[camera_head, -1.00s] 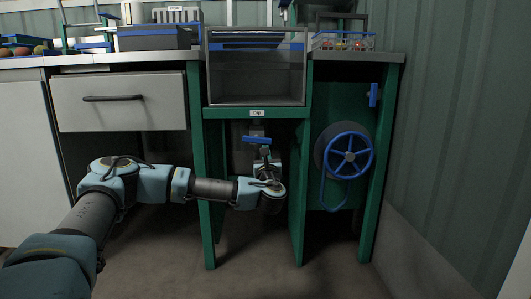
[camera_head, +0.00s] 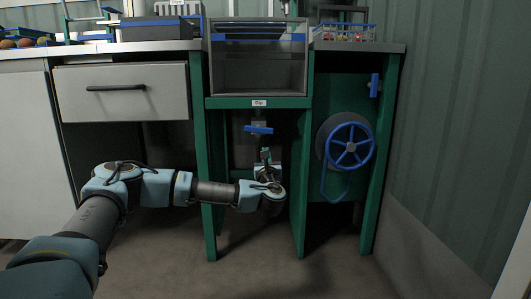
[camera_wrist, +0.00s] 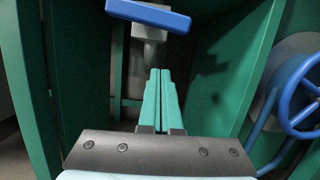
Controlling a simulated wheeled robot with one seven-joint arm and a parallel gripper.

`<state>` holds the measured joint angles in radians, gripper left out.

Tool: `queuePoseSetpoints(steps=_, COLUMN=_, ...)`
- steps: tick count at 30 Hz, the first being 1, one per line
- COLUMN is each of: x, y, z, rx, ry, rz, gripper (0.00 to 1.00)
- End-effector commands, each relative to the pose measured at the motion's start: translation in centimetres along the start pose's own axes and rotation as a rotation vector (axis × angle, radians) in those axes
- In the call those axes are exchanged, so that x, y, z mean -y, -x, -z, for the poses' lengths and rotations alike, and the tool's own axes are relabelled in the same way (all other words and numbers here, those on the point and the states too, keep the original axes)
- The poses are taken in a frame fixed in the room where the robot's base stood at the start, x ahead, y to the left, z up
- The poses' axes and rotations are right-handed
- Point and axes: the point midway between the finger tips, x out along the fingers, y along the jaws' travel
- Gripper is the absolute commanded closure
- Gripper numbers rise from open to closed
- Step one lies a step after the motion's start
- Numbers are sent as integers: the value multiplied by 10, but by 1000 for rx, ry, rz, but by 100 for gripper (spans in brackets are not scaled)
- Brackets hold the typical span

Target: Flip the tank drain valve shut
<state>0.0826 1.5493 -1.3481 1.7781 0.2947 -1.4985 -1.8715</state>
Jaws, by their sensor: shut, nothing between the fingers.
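The drain valve has a blue bar handle (camera_head: 258,129) on a grey pipe under the dip tank (camera_head: 300,75), below the "Dip" label. The handle lies crosswise to the pipe. In the wrist view the handle (camera_wrist: 148,15) is at the top, with the grey valve body (camera_wrist: 150,34) behind and under it. My gripper (camera_head: 265,151) is below the handle, pointing up, inside the green bay. In the wrist view its two green fingers (camera_wrist: 160,72) are together and empty, with their tips below the handle and apart from it in the picture.
Green panels (camera_head: 208,185) flank the bay on both sides. A blue handwheel (camera_head: 350,146) and a small blue lever (camera_head: 374,86) are to the right. A drawer (camera_head: 120,90) is at the left. The floor in front is bare.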

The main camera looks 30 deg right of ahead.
Motion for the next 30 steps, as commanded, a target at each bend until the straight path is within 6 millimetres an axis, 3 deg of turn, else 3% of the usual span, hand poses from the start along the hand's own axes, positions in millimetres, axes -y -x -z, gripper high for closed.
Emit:
queuePoseSetpoints(steps=9, x=-1, y=63, z=-6, rx=-4, ry=1, rz=6, gripper=100)
queuePoseSetpoints(steps=15, x=-3, y=90, z=-5, rx=-3, ry=1, rz=4, gripper=100)
queuePoseSetpoints(steps=30, x=-3, y=98, z=-4, rx=-1, ry=1, rz=2, gripper=100)
